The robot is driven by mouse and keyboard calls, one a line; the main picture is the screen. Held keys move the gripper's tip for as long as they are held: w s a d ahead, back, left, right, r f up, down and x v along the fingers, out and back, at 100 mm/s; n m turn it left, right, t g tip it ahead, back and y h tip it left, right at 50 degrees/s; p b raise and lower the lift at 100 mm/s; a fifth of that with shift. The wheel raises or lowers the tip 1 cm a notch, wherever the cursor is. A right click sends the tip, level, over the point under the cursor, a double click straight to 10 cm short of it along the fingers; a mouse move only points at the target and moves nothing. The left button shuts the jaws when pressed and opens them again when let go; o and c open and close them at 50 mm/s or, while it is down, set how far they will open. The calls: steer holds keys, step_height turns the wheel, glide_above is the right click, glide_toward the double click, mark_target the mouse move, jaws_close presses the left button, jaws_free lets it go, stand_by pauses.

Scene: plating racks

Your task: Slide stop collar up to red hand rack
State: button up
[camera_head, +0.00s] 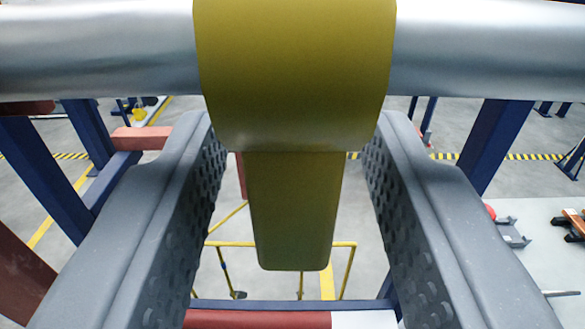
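The stop collar (294,70) is a yellow block around a thick silver bar (90,45) that runs across the top of the view. A yellow tab (294,205) hangs down from the collar. My gripper (294,150) has its two grey, dimpled fingers on either side of the tab. A narrow gap shows on both sides, so the fingers are open and apart from the tab. I cannot tell which part is the red hand rack; red pieces show at left (22,270) and at the bottom (255,320).
Blue frame posts stand at left (40,175) and right (495,145). A yellow railing (345,245) stands on the grey floor below. The bar is bare on both sides of the collar. Carts or tools (575,222) lie far right.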

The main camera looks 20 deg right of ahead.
steer(key=v, duration=1.3)
steer(key=shift+s+b, duration=0.35)
steer(key=shift+b, duration=0.05)
steer(key=shift+a, duration=0.1)
